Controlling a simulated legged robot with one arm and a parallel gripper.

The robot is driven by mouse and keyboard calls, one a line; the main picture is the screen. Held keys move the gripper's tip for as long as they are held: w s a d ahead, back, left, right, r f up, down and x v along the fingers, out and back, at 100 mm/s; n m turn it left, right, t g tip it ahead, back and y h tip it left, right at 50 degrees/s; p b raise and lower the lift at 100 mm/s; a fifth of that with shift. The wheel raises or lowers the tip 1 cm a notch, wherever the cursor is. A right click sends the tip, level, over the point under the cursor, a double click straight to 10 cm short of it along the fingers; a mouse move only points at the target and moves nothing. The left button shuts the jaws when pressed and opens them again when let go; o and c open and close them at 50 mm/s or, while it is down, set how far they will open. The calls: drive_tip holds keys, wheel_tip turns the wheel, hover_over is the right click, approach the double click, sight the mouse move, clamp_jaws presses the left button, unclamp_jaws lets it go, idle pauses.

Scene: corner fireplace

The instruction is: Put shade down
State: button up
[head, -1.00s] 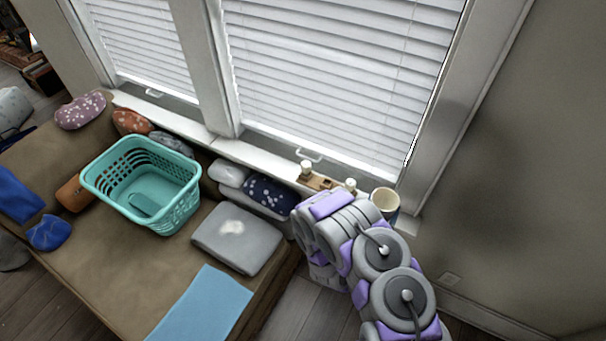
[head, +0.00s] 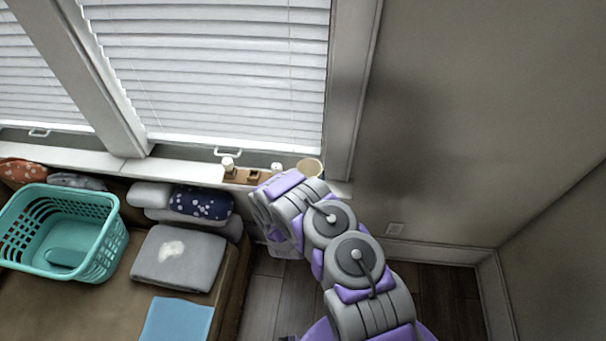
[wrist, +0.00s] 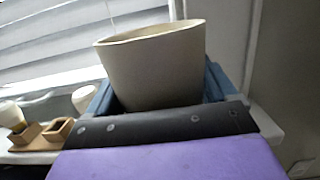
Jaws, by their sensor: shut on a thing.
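The shade (wrist: 155,65) is a beige, tapered, hollow piece, wide rim up and nearly upright. It fills the middle of the wrist view, and its lower end is hidden by the black edge of my gripper. My gripper (wrist: 160,100) is shut on it, with blue parts showing at both sides of the shade. In the head view the shade (head: 309,167) shows just beyond my wrist, at the right end of the window sill (head: 185,158). Whether it touches the sill cannot be told. My gripper's fingers are hidden there by my arm.
A wooden holder (head: 242,176) with small white-topped pieces stands on the sill, left of the shade. Window blinds (head: 215,70) hang behind. A brown bench (head: 90,310) bears a teal basket (head: 105,250) and cushions. Bare wall (head: 460,110) and open floor (head: 450,295) lie right.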

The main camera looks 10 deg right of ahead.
sight(305, 172)
drive_tip(key=w, duration=0.4)
drive_tip(key=w+b, duration=0.1)
drive_tip(key=w, duration=0.1)
drive_tip(key=shift+a+f, duration=0.2)
drive_tip(key=shift+f, duration=0.1)
wheel_tip(305, 172, down, 4)
drive_tip(key=shift+r+b, duration=0.2)
drive_tip(key=shift+b, duration=0.4)
drive_tip(key=o, duration=0.9)
drive_tip(key=shift+s, duration=0.15)
drive_tip(key=p+v, duration=0.2)
drive_tip(key=v, duration=1)
drive_tip(key=shift+r+p, duration=0.1)
drive_tip(key=shift+p, duration=0.3)
